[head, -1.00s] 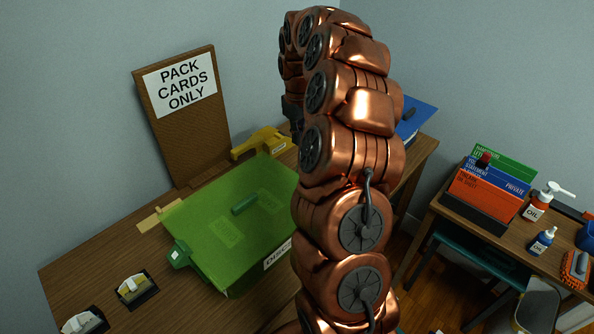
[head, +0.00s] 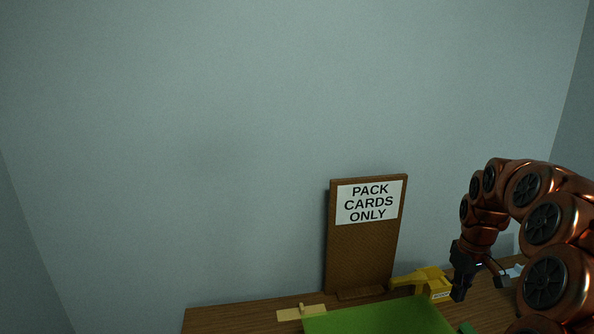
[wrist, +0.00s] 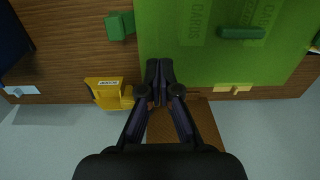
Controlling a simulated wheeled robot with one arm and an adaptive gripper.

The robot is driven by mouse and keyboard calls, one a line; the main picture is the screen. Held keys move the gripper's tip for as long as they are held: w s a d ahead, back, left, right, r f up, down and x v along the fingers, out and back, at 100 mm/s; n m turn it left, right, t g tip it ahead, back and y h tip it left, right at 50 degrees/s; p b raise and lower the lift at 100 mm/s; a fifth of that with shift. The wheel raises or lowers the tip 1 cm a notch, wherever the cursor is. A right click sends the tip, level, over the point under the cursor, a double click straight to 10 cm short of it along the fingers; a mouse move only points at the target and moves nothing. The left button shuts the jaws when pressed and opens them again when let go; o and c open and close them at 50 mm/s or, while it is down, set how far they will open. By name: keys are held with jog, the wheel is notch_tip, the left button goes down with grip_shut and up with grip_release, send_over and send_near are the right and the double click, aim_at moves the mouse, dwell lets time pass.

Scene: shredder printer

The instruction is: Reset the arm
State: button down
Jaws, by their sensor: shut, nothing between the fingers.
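My copper-coloured arm reaches in from the right in the head view. My black gripper (head: 461,292) points down beside a yellow device (head: 425,281) on the wooden desk. In the wrist view my gripper (wrist: 160,68) is shut, with its fingertips together and nothing between them. The fingertips show over the edge of a green lidded box (wrist: 215,55).
A brown board (head: 363,250) with a "PACK CARDS ONLY" sign (head: 369,202) stands at the back of the desk (head: 230,318). The green box (head: 380,318) is cut off by the head view's lower edge. A dark blue object (wrist: 12,38) shows at left in the wrist view. Bare wall fills the upper head view.

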jog(key=s+a+r, duration=0.4)
jog(key=s+a, duration=0.7)
jog(key=a, duration=0.4)
jog(key=s+a+f+m+g, duration=0.1)
jog(key=s+a, duration=0.2)
jog(key=s, duration=0.8)
jog(key=s+a+f+m, duration=0.1)
jog(key=s+a, duration=0.3)
jog(key=s, duration=0.7)
jog(key=shift+a+f+g, duration=0.3)
jog(key=shift+f+g, duration=0.1)
jog(key=shift+f, duration=0.25)
jog(key=shift+d, duration=0.1)
